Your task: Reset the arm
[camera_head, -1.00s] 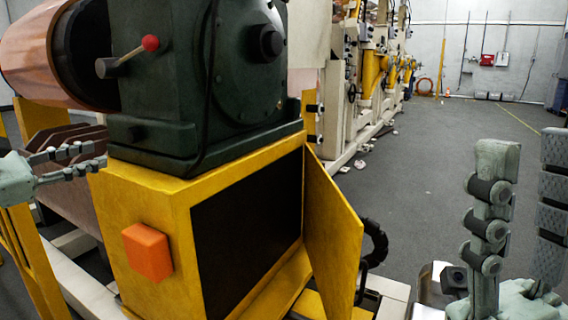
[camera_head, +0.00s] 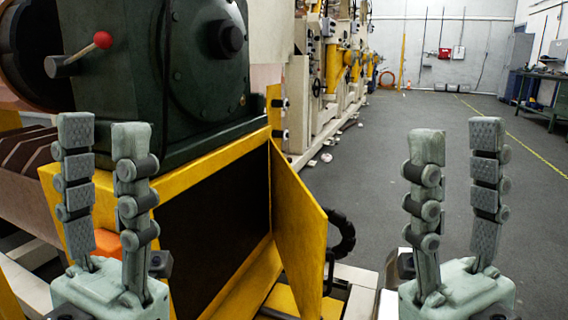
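My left gripper (camera_head: 103,132) stands upright at the lower left, fingers pointing up with a narrow gap between them. It is open and empty, in front of the yellow cabinet. My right gripper (camera_head: 457,144) stands upright at the lower right, fingers apart, open and empty, with grey floor behind it. Neither gripper holds anything. The arm links below both grippers are mostly out of view.
A dark green machine housing (camera_head: 205,60) with a red-knobbed lever (camera_head: 102,40) sits on the yellow cabinet (camera_head: 225,230). The cabinet's yellow door (camera_head: 297,228) stands open between my grippers. An orange box (camera_head: 107,245) is partly hidden behind my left gripper.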

